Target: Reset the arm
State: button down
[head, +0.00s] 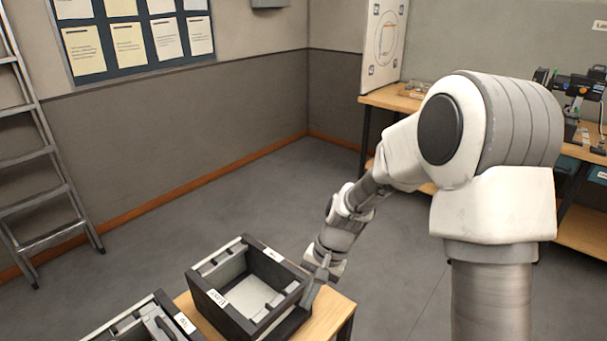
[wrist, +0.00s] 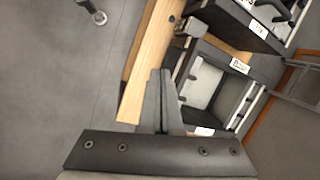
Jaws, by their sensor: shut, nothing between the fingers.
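My gripper (head: 314,285) is shut and empty. In the head view it points down beside the right side of a dark open-topped box (head: 287,322) with a pale inside and small white labels. In the wrist view the closed fingers (wrist: 160,78) lie over the wooden table edge, close to the same box (wrist: 184,92). I cannot tell whether the fingers touch the box. A second dark box (head: 163,300) stands at the bottom left of the head view, partly cut off; it also shows at the top of the wrist view (wrist: 233,12).
The boxes stand on a small wooden table (head: 335,312). A ladder (head: 45,152) leans at the left wall. A workbench (head: 390,98) with equipment stands at the back right, partly behind my arm. The grey floor (head: 230,215) between is clear.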

jog(key=s+d+r+n+t+h, duration=0.1)
jog(key=s+d+r+t, duration=0.15)
jog(key=r, duration=0.45)
jog(key=s+d+r+n+t+h, duration=0.1)
jog(key=s+d+r, duration=0.25)
jog(key=r, duration=0.45)
jog(key=s+d+r+n+t+h, duration=0.1)
jog(key=s+d+r+n+t, duration=0.1)
jog(key=s+d+r, duration=0.5)
jog(key=s+t, duration=0.1)
jog(key=s, duration=0.3)
jog(key=shift+s+r+h, duration=0.25)
jog(key=shift+r+h, duration=0.05)
jog(key=shift+r, duration=0.05)
jog(key=shift+a, duration=0.1)
